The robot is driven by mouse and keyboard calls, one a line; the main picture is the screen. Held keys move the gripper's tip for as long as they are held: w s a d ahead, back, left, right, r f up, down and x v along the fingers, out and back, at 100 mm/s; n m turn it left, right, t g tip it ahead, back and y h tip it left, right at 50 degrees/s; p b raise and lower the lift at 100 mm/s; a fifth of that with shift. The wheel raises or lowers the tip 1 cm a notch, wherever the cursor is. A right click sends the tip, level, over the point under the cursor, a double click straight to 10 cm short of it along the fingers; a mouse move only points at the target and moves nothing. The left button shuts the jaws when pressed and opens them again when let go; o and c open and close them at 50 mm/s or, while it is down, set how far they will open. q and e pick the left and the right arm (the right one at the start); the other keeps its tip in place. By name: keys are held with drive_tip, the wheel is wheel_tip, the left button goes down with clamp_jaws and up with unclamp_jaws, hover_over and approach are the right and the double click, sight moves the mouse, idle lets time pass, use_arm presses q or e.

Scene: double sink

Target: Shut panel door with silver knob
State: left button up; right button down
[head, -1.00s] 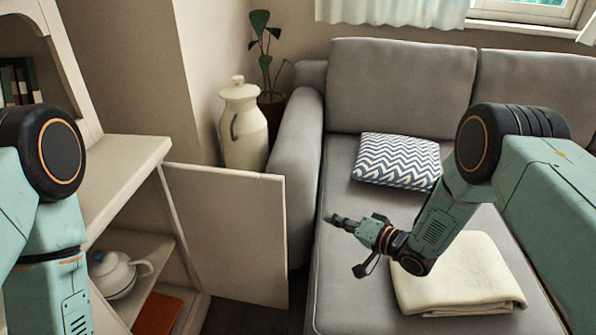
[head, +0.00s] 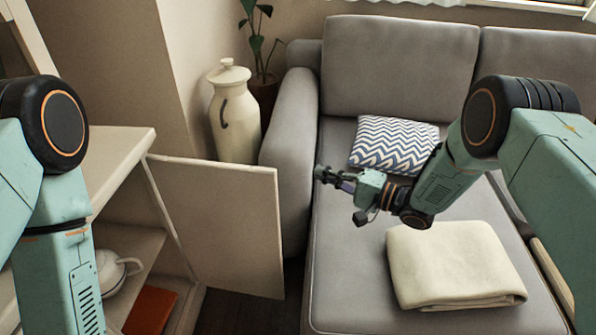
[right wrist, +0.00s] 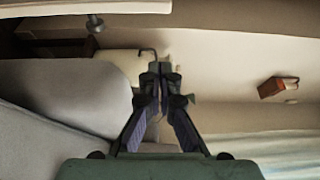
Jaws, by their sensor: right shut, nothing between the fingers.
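The beige panel door (head: 225,225) hangs open at the lower cabinet on the left, standing out toward the sofa. No knob shows on its face in the head view. In the right wrist view a small greyish knob (right wrist: 95,22) sits under a pale panel edge (right wrist: 80,8) at the upper left, apparently the door. My right gripper (head: 321,174) is shut and empty, above the sofa seat, right of the door's free edge and apart from it. Its closed fingers also show in the right wrist view (right wrist: 160,70). My left arm is at the left; its gripper is out of view.
The cabinet (head: 120,165) holds a white teapot (head: 112,268) and an orange-red item (head: 150,310). A cream jar (head: 236,125) stands behind the door. The sofa (head: 350,270), with a zigzag cushion (head: 392,146) and folded blanket (head: 450,265), fills the right.

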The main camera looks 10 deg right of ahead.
drive_tip(key=w+a+b, duration=0.2)
drive_tip(key=a+b, duration=0.1)
drive_tip(key=a, duration=0.6)
drive_tip(key=shift+f, duration=0.25)
drive_tip(key=shift+r, duration=0.15)
idle(0.5)
